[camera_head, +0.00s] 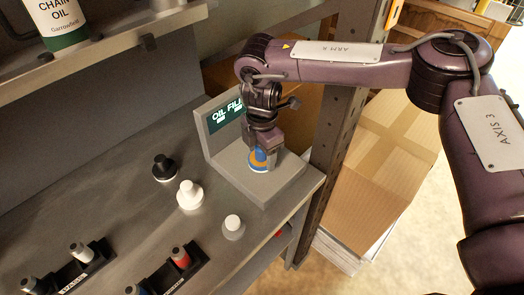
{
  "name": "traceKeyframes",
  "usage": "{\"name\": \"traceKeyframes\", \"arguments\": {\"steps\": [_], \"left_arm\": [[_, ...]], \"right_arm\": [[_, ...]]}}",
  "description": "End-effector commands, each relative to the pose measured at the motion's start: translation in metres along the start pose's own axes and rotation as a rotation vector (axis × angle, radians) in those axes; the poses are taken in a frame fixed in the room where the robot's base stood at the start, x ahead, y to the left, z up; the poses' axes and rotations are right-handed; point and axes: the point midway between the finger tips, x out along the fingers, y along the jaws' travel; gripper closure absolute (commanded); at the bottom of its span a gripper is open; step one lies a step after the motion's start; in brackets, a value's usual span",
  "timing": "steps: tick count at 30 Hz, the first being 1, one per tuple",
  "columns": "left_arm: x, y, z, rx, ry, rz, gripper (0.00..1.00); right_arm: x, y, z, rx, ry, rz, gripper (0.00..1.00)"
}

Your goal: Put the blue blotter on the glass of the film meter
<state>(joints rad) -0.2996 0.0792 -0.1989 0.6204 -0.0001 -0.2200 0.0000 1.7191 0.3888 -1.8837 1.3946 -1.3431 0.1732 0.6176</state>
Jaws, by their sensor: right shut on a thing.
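The film meter (206,140) is a grey block with an upright screen reading "OIL FIL…" and a low base, near the right end of the bench. My right gripper (261,150) reaches down over its base and is shut on the blue blotter (259,159). The blotter has a blue body with a yellowish band low on it. It is at the glass, which shows only as a small bluish edge beneath it. I cannot tell whether the blotter touches the glass. My left gripper is not in view.
Black (164,167), white (189,194) and grey (233,227) knobbed pieces stand left of the meter. Two dark racks with small bottles (180,258) sit at the front. A metal post (338,130) and cardboard box (375,165) are at right.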

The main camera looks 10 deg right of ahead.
Motion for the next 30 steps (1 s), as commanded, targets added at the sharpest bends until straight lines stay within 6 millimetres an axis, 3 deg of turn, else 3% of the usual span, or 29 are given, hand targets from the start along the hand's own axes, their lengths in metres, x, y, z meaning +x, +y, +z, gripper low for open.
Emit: {"name": "traceKeyframes", "arguments": {"steps": [1,2,6,14,19,30], "left_arm": [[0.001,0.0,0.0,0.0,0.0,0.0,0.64],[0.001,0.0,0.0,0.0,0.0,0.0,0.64],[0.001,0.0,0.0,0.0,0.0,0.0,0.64],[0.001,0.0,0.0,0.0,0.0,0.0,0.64],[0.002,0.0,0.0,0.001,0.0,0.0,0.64],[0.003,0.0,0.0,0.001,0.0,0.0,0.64]], "right_arm": [[0.003,0.0,0.0,0.001,0.0,-0.001,0.67],[0.002,0.0,0.0,0.001,0.0,-0.001,0.38],[0.002,0.0,0.0,0.0,0.0,-0.001,0.19],[0.001,0.0,0.0,0.0,0.0,-0.001,0.18],[-0.01,0.001,0.0,0.0,-0.001,0.003,0.18],[-0.089,0.001,0.0,-0.001,-0.004,0.005,0.18]]}}
